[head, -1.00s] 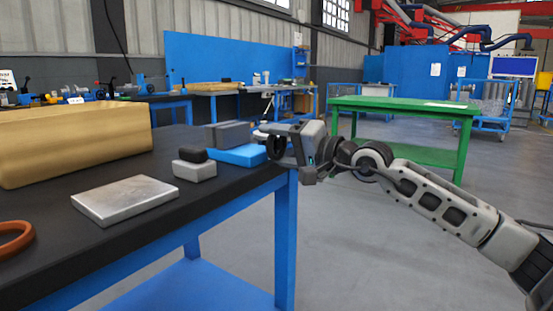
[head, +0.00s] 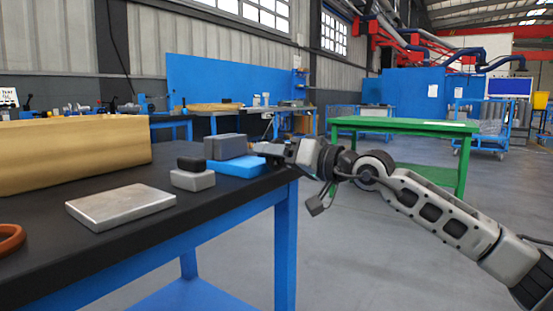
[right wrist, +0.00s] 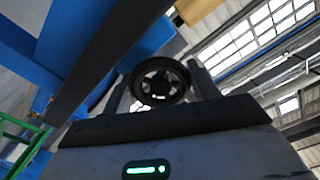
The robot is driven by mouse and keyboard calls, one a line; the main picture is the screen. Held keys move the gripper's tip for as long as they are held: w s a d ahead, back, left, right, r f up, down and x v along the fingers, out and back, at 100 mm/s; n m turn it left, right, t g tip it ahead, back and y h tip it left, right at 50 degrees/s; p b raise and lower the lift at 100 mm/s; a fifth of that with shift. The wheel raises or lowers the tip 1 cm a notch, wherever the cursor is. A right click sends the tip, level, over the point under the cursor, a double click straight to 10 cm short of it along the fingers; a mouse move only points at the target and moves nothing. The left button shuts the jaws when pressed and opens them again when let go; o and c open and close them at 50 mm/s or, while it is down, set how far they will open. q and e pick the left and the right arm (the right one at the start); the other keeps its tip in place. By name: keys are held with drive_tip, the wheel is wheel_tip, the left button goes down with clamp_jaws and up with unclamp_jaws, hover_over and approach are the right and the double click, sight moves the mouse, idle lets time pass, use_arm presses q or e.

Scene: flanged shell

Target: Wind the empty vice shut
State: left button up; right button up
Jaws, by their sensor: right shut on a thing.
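The vice (head: 236,166) has a blue body and grey jaw blocks (head: 226,146), and stands at the right end of the black bench top. I cannot make out the gap between its jaws. Its dark round handwheel (right wrist: 160,82) shows between the fingers of my right gripper (right wrist: 163,86) in the right wrist view. In the head view my right gripper (head: 268,150) reaches the vice's right end from the right, beyond the bench edge, and hides the wheel. The gripper is shut on the wheel. My left gripper is not in view.
A green table (head: 405,126) stands behind. Floor to the right is clear.

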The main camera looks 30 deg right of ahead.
idle(0.4)
drive_tip(key=o, duration=0.9)
